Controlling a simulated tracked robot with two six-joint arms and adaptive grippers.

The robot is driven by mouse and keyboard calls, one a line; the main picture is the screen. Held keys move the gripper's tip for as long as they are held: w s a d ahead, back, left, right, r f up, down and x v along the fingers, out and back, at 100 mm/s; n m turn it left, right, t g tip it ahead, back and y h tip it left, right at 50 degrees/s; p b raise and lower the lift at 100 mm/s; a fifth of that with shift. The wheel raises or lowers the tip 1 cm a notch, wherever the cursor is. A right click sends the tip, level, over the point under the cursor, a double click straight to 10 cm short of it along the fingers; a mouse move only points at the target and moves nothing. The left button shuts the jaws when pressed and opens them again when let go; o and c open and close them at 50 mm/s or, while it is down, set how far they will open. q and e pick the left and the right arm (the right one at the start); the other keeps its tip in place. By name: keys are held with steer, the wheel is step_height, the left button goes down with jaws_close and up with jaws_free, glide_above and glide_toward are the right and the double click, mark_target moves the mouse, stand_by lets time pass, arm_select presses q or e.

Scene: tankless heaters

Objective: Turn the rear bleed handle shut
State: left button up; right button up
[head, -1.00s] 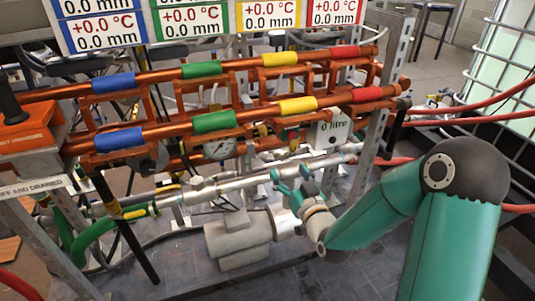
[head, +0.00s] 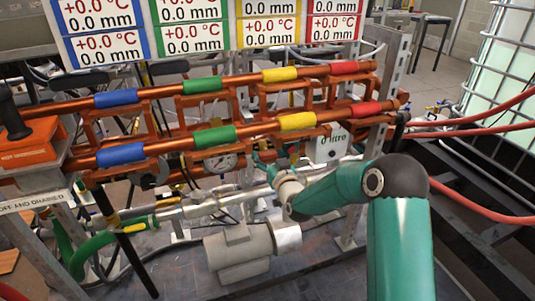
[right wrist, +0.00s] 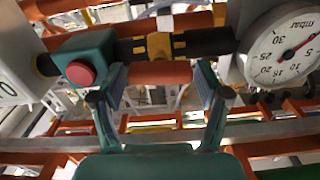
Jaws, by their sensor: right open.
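My right gripper (head: 262,160) reaches in among the pipes below the orange rails, between the pressure gauge (head: 221,162) and the white "0 litre" box (head: 330,146). In the right wrist view the right gripper (right wrist: 161,78) is open, one finger on each side of an orange pipe (right wrist: 160,73) that shows across the gap. Just beyond it, a yellow fitting (right wrist: 159,46) with a pale tab sits on a dark pipe. I cannot tell whether this fitting is the rear bleed handle. My left gripper is not in view.
In the right wrist view a green block with a red button (right wrist: 81,73) is close left of the fingers, and the gauge (right wrist: 285,45) is at right. A grey motor-like unit (head: 238,250) stands below. Red hoses (head: 480,125) cross at right.

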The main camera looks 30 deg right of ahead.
steer(key=shift+w+d, duration=0.15)
steer(key=shift+w, duration=0.4)
steer(key=c, duration=0.9)
steer(key=shift+f+m+b, duration=0.2)
steer(key=shift+m+b, duration=0.2)
steer(key=shift+b, duration=0.45)
steer(key=m+b, duration=0.4)
steer(key=b, duration=0.2)
steer(key=m+b, duration=0.5)
steer(key=b, duration=0.1)
steer(key=m+b, duration=0.4)
steer(key=b, duration=0.2)
steer(key=shift+s+d+f+m, duration=0.1)
steer(key=shift+d+f+m, duration=0.15)
steer(key=shift+f+m, duration=0.05)
steer(key=shift+r+m+b, duration=0.15)
steer(key=shift+m+b, duration=1.15)
steer(key=shift+b, duration=0.3)
